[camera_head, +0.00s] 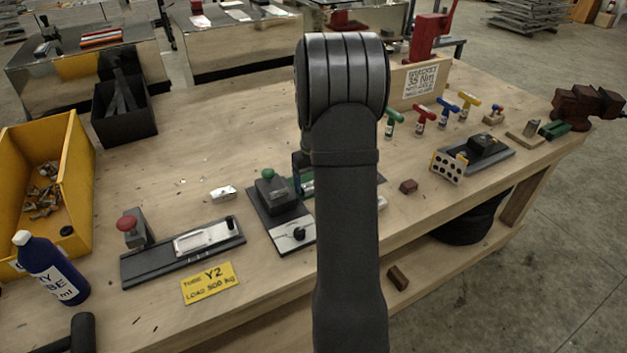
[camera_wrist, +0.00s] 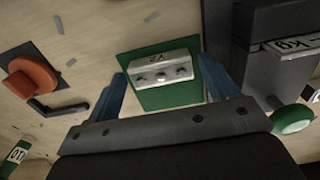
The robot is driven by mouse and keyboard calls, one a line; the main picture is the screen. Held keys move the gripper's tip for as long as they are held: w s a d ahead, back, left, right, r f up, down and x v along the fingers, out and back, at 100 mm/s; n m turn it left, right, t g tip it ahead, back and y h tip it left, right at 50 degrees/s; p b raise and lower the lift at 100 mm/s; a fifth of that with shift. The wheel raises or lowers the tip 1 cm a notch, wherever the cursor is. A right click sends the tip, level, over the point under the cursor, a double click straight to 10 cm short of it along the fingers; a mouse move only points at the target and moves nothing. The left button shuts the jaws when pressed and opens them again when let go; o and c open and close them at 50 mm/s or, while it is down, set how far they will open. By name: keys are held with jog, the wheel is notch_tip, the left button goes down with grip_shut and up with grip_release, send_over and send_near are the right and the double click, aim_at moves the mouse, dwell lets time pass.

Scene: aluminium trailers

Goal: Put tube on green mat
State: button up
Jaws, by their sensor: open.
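In the wrist view a short silver metal tube piece (camera_wrist: 160,68), with dark holes in its face and a marking on top, rests on the green mat (camera_wrist: 165,97). My gripper (camera_wrist: 162,72) is open, with one blue finger on each side of the piece. Whether the fingers touch it I cannot tell. In the head view my arm hides the tube piece and most of the green mat (camera_head: 306,183); only a green strip shows left of the arm.
In the wrist view a dark block with a green knob (camera_wrist: 293,119) stands close on the right, and a red-orange part (camera_wrist: 33,76) lies left. In the head view a yellow bin (camera_head: 75,190), blue bottle (camera_head: 52,270) and T-handles (camera_head: 420,120) stand on the bench.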

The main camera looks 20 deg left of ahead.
notch_tip(320, 180, up, 12)
jog(key=shift+r, duration=0.2)
jog(key=shift+f, duration=0.1)
dwell(0.3)
jog(key=shift+f, duration=4.3)
